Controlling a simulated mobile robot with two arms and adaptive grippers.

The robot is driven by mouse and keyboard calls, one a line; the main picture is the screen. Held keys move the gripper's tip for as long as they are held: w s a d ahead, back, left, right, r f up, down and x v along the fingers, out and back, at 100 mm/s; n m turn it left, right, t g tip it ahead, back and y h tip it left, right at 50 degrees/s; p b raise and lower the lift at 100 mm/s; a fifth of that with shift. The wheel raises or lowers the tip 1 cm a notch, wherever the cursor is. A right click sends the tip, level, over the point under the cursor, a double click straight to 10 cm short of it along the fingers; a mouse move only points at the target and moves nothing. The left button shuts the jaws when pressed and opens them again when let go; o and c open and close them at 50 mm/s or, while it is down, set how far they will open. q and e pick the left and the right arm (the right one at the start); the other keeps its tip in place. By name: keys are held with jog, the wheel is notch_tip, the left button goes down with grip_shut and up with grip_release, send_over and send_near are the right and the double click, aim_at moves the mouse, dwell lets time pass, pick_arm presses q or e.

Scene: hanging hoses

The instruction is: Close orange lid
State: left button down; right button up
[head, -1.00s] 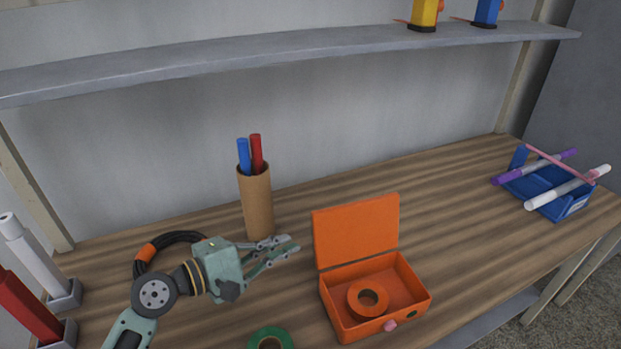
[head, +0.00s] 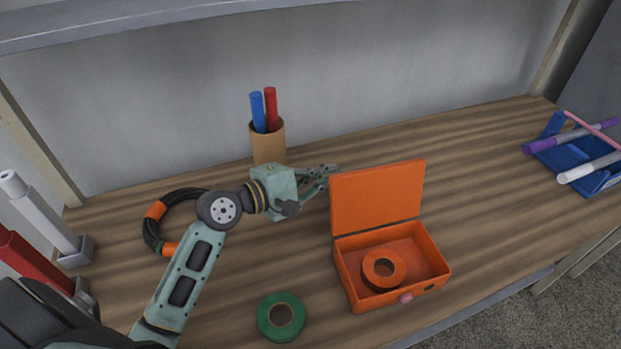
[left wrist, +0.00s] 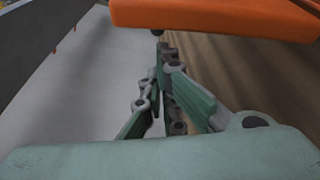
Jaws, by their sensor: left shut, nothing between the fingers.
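An orange box (head: 354,286) stands on the wooden table with its orange lid (head: 378,196) raised, standing roughly upright at the back edge. An orange tape roll (head: 383,268) lies inside the box. My left gripper (head: 333,169) is shut and empty, at the upper left edge of the lid. Whether it touches the lid I cannot tell. In the left wrist view the gripper's fingers (left wrist: 161,42) are together, and the orange lid (left wrist: 215,18) spans the top of the picture close to the fingertips. My right gripper is not in view.
A cardboard cup (head: 268,146) with a blue and a red marker stands behind my left gripper. A green tape roll (head: 281,317) lies left of the box. A blue tray (head: 580,165) with pens sits at the right. A grey shelf (head: 150,17) runs above.

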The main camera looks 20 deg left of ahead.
pick_arm(q)
jog(key=shift+x, duration=0.85)
jog(key=shift+s+r, duration=0.1)
